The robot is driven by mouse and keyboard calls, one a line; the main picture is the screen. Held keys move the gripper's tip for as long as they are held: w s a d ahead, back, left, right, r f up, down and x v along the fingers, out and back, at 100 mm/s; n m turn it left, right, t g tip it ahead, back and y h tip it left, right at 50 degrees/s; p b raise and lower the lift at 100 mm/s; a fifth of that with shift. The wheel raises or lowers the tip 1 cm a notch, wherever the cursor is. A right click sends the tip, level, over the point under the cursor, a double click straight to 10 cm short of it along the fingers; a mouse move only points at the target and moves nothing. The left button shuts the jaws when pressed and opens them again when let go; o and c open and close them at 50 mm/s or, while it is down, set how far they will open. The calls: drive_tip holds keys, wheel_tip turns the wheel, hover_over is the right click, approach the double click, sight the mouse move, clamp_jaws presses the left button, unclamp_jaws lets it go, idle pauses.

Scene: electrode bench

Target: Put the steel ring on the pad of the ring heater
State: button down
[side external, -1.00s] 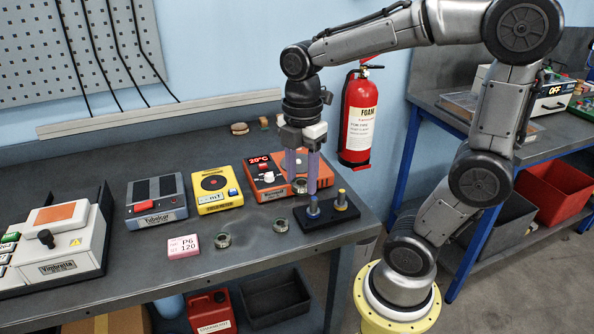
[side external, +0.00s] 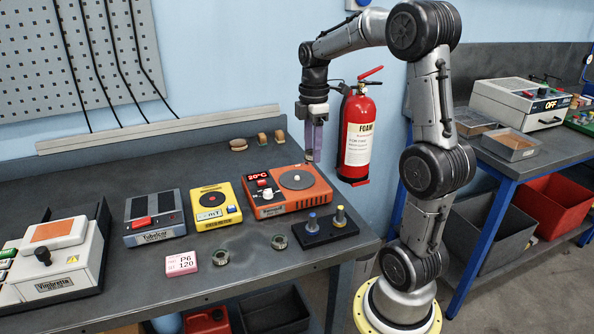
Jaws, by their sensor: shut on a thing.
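The ring heater (side external: 275,195) is an orange box with a 20°C display, a white knob and a round grey pad (side external: 296,180) on top. My gripper (side external: 312,152) is above and a little behind the right part of the heater, pointing down. It is shut on the steel ring (side external: 309,156), which shows only as a small dark shape at the purple fingertips. The ring is clear of the pad. Two similar rings lie on the bench, one at the front left (side external: 221,257) and one near the peg board (side external: 279,242).
A black board (side external: 340,233) with a blue and a yellow peg stands in front of the heater. A yellow device (side external: 213,202) and a blue-grey device (side external: 153,217) stand to its left. A pink block (side external: 181,264) lies in front. A red extinguisher (side external: 357,140) is right beside my gripper.

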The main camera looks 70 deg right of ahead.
hover_over(297, 176)
drive_tip(key=f, duration=0.6)
drive_tip(key=shift+s+a+f, duration=0.25)
drive_tip(key=shift+f, duration=0.1)
drive_tip(key=shift+w+d+f, duration=0.1)
drive_tip(key=shift+w+f, duration=0.05)
drive_tip(key=shift+f, duration=0.8)
drive_tip(key=shift+w+d+f, duration=0.1)
drive_tip(key=shift+f, duration=0.8)
drive_tip(key=shift+f, duration=0.2)
drive_tip(key=shift+c, duration=1.8)
unclamp_jaws()
drive_tip(key=shift+r, duration=0.15)
